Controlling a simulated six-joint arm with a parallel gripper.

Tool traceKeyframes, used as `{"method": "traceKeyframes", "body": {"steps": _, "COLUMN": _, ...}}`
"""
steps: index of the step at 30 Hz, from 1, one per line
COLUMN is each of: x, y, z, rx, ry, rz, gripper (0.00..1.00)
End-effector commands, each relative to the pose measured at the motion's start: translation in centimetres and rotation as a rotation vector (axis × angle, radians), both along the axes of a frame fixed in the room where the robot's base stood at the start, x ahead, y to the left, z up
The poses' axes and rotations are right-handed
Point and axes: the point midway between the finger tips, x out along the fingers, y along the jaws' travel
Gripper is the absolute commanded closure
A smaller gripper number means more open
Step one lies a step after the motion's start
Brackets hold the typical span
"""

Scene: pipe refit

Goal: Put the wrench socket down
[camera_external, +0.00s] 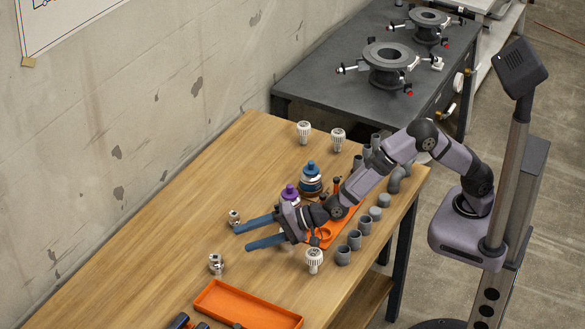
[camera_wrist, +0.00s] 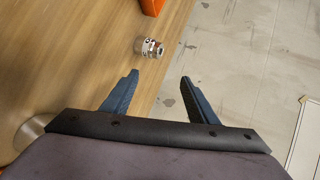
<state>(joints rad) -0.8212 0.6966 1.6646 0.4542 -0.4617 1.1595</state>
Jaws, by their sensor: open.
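My gripper (camera_external: 245,238) is open over the wooden table, its two blue fingers spread toward the wall. In the wrist view, my gripper (camera_wrist: 159,75) shows nothing between its fingertips. A small shiny metal piece (camera_external: 216,263) stands on the table below and left of the fingertips; it appears to be the metal piece (camera_wrist: 150,47) beyond the fingers in the wrist view. A second small metal piece (camera_external: 234,215) sits just beside the upper finger. I cannot tell which of these, if either, is the wrench socket.
An orange tray (camera_external: 248,307) lies near the front. A white ribbed piece (camera_external: 314,260) stands near my wrist. A purple-topped item (camera_external: 289,193), a blue-topped item (camera_external: 311,178) and several grey pipe fittings (camera_external: 355,239) crowd the right side. The table's left stretch is clear.

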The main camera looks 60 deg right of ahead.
Motion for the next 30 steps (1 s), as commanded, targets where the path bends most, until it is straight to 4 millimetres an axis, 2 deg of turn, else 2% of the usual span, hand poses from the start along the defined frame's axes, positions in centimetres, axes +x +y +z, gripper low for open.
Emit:
{"method": "traceKeyframes", "body": {"steps": 1, "x": 0.2, "y": 0.2, "z": -1.0, "rx": 0.090, "ry": 0.063, "rz": -0.043, "gripper": 0.46}}
{"method": "traceKeyframes", "body": {"steps": 9, "x": 0.6, "y": 1.2, "z": -2.2, "rx": 0.591, "ry": 0.435, "rz": -0.279, "gripper": 0.46}}
{"method": "traceKeyframes", "body": {"steps": 18, "x": 0.4, "y": 2.4, "z": -3.2, "rx": 1.038, "ry": 0.780, "rz": -0.482, "gripper": 0.46}}
{"method": "traceKeyframes", "body": {"steps": 24, "x": 0.3, "y": 2.9, "z": -3.3, "rx": 1.188, "ry": 0.903, "rz": -0.553, "gripper": 0.46}}
{"method": "traceKeyframes", "body": {"steps": 30, "x": 0.3, "y": 3.0, "z": -3.2, "rx": 1.217, "ry": 0.929, "rz": -0.567, "gripper": 0.46}}
